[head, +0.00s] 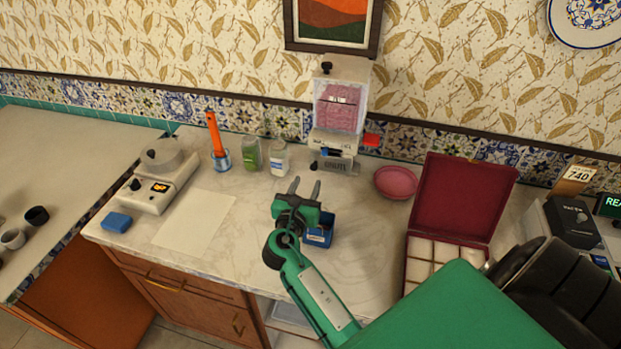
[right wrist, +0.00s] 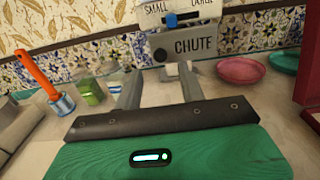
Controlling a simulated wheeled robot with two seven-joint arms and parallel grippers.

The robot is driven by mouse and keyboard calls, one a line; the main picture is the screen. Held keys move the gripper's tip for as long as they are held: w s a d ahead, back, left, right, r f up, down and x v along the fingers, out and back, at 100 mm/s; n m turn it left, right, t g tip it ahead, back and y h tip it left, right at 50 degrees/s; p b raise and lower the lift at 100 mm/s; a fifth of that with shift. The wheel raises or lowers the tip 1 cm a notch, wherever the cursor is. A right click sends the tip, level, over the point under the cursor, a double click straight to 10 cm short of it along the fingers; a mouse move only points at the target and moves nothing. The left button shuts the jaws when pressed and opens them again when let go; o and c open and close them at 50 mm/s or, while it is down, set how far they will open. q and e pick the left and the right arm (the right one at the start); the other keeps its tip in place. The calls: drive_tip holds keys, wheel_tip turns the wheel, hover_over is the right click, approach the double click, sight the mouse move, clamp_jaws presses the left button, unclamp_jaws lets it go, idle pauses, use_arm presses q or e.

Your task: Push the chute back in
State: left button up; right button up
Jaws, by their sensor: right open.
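The dispenser (head: 341,100) stands against the back wall, with pink contents behind its clear front. Its chute (head: 336,164) is at the bottom front, a grey part with dark lettering. In the right wrist view the grey panel labelled CHUTE (right wrist: 196,45) is straight ahead, above my fingers. How far the chute sticks out is hard to tell. My right gripper (head: 304,188) is open and empty over the counter, in front of and left of the chute, its fingers pointing to the dispenser. It also shows in the right wrist view (right wrist: 158,76). My left gripper is not in view.
A blue container (head: 319,235) stands just right of my right gripper. A pink bowl (head: 395,182) is right of the dispenser; a green jar (head: 251,153) and a white bottle (head: 278,158) are left. An open maroon box (head: 462,200) and a scale (head: 158,185) flank the counter.

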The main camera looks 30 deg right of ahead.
drive_tip(key=b+v, duration=0.1)
drive_tip(key=v, duration=0.6)
drive_tip(key=shift+s+a+b, duration=0.25)
drive_tip(key=shift+s+b, duration=0.05)
drive_tip(key=shift+b, duration=0.05)
